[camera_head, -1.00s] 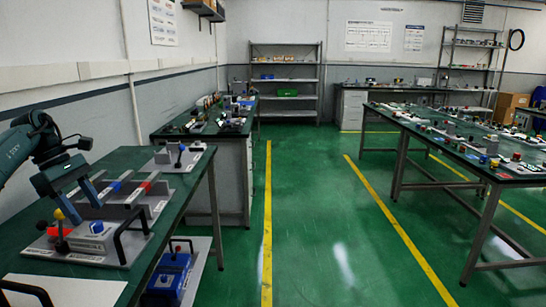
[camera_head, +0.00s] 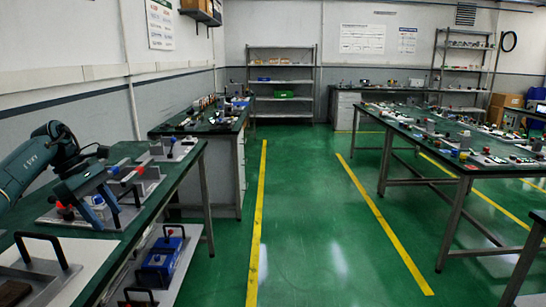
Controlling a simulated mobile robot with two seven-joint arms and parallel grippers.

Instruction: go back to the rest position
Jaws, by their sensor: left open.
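My left arm comes in from the left over the near workbench (camera_head: 188,182). Its gripper (camera_head: 101,212) points down, open, over or beside a grey fixture plate with a blue part (camera_head: 97,201) and a red knob (camera_head: 65,212). The arm hides part of this plate. I cannot tell whether the fingertips touch anything. No held object shows between the fingers. My right gripper is not in view.
A black-handled plate (camera_head: 42,263) lies on the near bench. A blue box (camera_head: 162,257) sits on a lower shelf. The green aisle floor (camera_head: 310,220) between yellow lines is clear. A long table (camera_head: 425,160) stands right; another table corner shows at lower right.

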